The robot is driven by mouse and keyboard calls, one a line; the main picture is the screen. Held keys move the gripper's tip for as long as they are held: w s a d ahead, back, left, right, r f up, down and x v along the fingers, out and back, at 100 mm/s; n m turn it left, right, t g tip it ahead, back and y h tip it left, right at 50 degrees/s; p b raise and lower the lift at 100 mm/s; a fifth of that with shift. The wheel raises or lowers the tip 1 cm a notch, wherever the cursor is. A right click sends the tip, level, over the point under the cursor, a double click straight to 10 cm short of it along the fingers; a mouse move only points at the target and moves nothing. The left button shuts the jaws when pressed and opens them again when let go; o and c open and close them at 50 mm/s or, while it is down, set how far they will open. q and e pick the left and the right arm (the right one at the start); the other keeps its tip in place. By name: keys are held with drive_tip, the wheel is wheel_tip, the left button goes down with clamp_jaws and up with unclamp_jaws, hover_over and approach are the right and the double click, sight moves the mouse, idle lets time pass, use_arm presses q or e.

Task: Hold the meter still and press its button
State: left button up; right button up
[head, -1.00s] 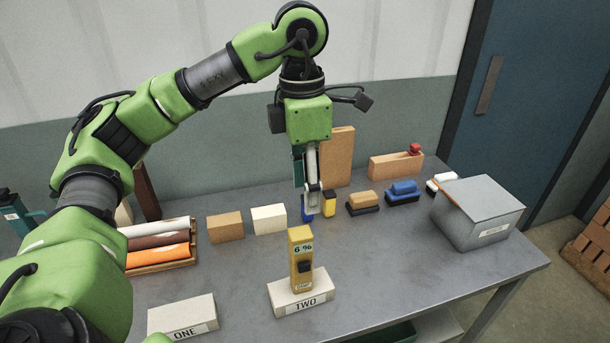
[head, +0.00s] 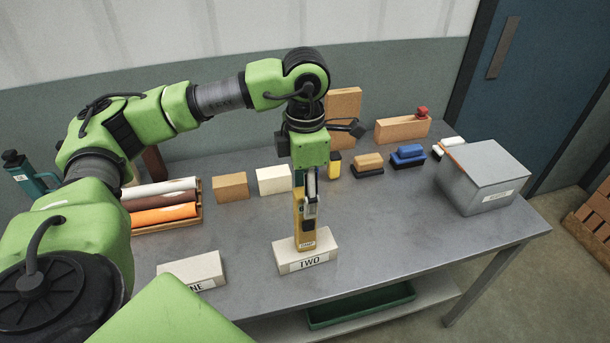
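The yellow meter (head: 302,236) stands upright on a pale block labelled TWO (head: 290,268), near the front middle of the table. My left gripper (head: 309,208) points straight down at the meter's upper part. A grey finger covers its front, so its display and button are hidden. I cannot tell whether the fingers are closed on the meter or only beside it. My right gripper is out of view.
A pale block labelled ONE (head: 190,270) lies to the left, partly hidden by my arm. Bricks (head: 230,187) and brushes (head: 368,166) line the back. A grey lidded box (head: 470,190) stands at right. The table right of the meter is clear.

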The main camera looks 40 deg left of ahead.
use_arm(q)
drive_tip(key=shift+f, duration=0.3)
clamp_jaws()
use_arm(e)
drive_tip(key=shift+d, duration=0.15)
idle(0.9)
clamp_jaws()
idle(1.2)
